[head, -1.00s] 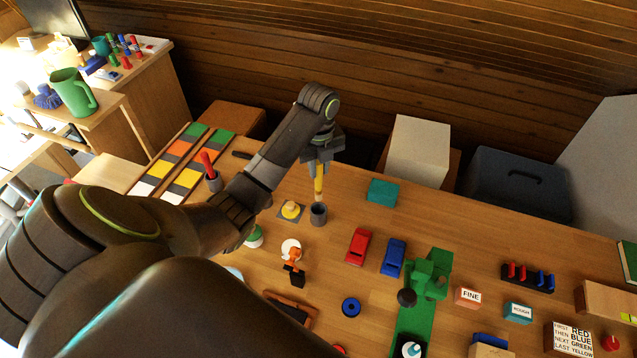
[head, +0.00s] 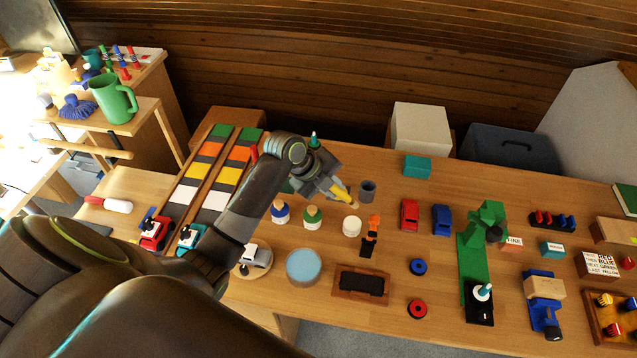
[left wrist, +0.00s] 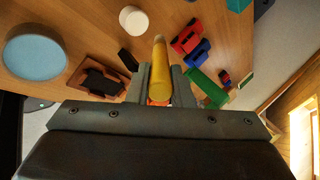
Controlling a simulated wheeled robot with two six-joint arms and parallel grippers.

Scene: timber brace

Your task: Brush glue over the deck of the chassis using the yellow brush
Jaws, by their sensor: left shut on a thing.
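My left gripper (head: 329,184) is shut on the yellow brush (head: 341,194), which points down and to the right, tilted, above the bench. In the left wrist view the yellow brush (left wrist: 160,72) sticks out between the two fingers, its pale tip away from me. A grey cup (head: 367,191) stands just right of the brush and apart from it. A small pale vehicle body, seemingly the chassis (head: 256,254), sits on a round wooden plate (head: 240,271), partly hidden by my left arm. I cannot make out glue on it. My right gripper is not in view.
Glue-like bottles (head: 312,217) and a white round pot (head: 352,226) stand below the gripper. Red (head: 410,215) and blue (head: 441,219) cars are to the right.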

